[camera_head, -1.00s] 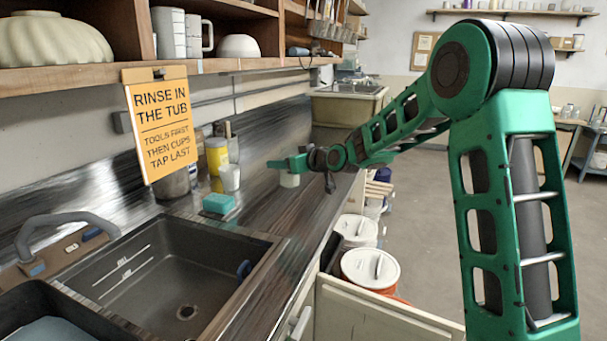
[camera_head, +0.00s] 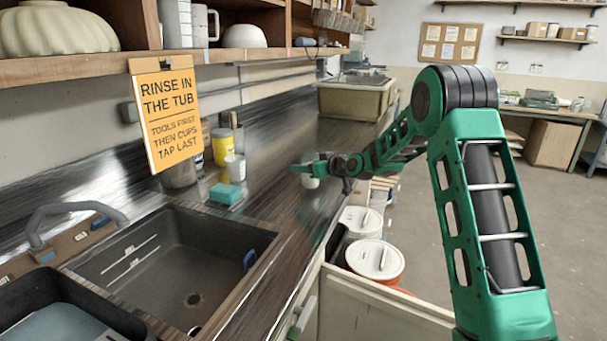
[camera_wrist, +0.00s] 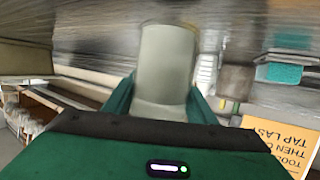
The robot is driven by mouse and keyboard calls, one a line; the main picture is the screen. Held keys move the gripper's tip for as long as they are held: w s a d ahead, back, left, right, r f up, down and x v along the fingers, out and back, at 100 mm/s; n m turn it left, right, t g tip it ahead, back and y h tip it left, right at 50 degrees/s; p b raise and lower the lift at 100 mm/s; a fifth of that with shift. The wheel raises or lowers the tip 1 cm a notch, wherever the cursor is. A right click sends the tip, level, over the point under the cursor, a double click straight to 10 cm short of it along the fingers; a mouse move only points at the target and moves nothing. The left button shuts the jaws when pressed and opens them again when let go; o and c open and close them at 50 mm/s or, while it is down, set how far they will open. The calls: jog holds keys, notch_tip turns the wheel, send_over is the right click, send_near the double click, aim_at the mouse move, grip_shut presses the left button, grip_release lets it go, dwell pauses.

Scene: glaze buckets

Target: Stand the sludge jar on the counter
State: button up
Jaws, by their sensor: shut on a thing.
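My gripper (camera_head: 308,165) is shut on a pale grey, cylindrical jar, seemingly the sludge jar (camera_head: 310,183). In the head view the jar hangs below the fingers, over the right part of the dark counter (camera_head: 275,165); I cannot tell whether its base touches the surface. In the wrist view the jar (camera_wrist: 167,55) stands between the two green fingers (camera_wrist: 160,98), its lower part hidden by the gripper body. No label shows on it.
Left of the gripper are a teal sponge (camera_head: 224,194), a white cup (camera_head: 236,168) and a yellow jar (camera_head: 222,148). A sink (camera_head: 190,265) lies nearer. Lidded buckets (camera_head: 375,259) stand below the counter's right edge. A hanging sign (camera_head: 168,118) is at left.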

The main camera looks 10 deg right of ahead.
jog(key=shift+f, duration=0.85)
jog(key=o, duration=1.4)
jog(key=shift+f, duration=0.1)
jog(key=shift+o, duration=0.2)
jog(key=v, duration=1.2)
